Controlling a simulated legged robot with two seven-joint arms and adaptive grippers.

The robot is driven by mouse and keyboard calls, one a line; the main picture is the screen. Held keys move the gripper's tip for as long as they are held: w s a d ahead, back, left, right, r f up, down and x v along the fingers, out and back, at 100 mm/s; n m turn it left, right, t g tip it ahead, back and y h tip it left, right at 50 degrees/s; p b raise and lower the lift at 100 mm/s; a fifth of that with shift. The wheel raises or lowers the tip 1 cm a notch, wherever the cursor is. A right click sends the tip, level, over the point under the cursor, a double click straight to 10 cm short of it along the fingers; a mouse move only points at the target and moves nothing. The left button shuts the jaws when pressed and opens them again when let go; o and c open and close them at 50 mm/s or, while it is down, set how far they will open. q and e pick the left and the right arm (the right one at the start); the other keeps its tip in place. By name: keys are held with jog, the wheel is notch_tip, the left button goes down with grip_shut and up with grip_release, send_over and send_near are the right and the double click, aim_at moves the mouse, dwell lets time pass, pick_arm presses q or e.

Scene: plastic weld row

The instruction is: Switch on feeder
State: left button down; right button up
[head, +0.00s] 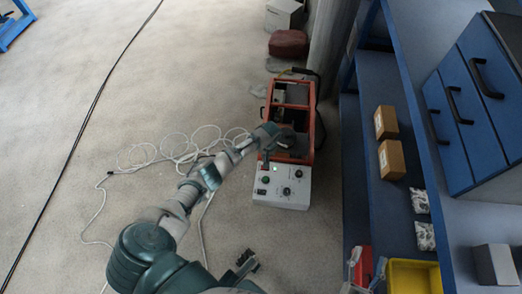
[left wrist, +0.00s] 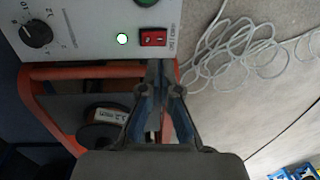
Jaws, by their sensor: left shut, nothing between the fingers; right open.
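The feeder is an orange open frame (head: 309,116) with a light grey control panel (head: 304,201), standing on the floor. The lamp also glows in the head view (head: 275,170). My left gripper (left wrist: 166,66) is shut and empty, its tips just short of the switch in the picture; I cannot tell whether they touch. In the head view it (head: 265,163) hides the switch. My right gripper (head: 247,262) is open and empty near the bottom.
A spool (left wrist: 101,115) sits inside the feeder frame. White cable (head: 178,148) lies coiled on the floor to the left. A blue shelf (head: 352,190) with cardboard boxes (head: 391,159) and a yellow bin (head: 413,277) stands on the right. The floor at left is mostly clear.

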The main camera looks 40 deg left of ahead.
pick_arm(q)
notch_tip(320, 180, up, 6)
jog(key=p, duration=0.2)
jog(key=shift+s+a+r+p, duration=0.2)
jog(key=shift+a+p, duration=0.15)
jog(key=shift+a, duration=0.05)
pick_arm(e)
notch_tip(320, 180, down, 8)
jog(key=s+d+g+h, duration=0.1)
jog(key=s+g, duration=0.1)
jog(key=g, duration=0.4)
jog(key=shift+d+g+h, duration=0.3)
jog(key=shift+h, duration=0.1)
jog(key=shift+a+f, duration=0.1)
